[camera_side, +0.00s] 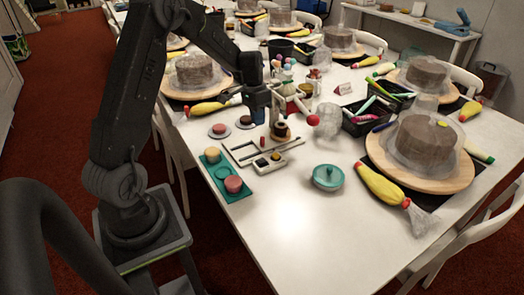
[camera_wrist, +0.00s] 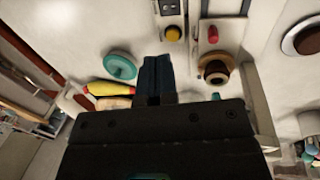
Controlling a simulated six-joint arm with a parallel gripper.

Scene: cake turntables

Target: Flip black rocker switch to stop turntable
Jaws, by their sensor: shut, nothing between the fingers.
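A small white control box (camera_side: 271,163) lies on the table in the side view, with dark and yellowish parts on top. In the wrist view a box with a round yellow button (camera_wrist: 173,33) and a dark piece (camera_wrist: 170,6) shows at the top edge. The dark piece may be the black rocker switch; its position is too small to read. My gripper (camera_side: 257,104) hangs above the table behind the box, apart from it. Its blue-black fingers (camera_wrist: 155,72) are shut and empty. A wooden turntable (camera_side: 459,179) with a brown cake (camera_side: 424,141) under a clear cover stands at right.
A teal lid (camera_side: 327,178) lies right of the box, and a teal tray (camera_side: 239,192) with round cakes lies left. A yellow piping bag (camera_side: 380,184) lies before the turntable. A black basket (camera_side: 362,124) and small jars crowd behind. The table front is clear.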

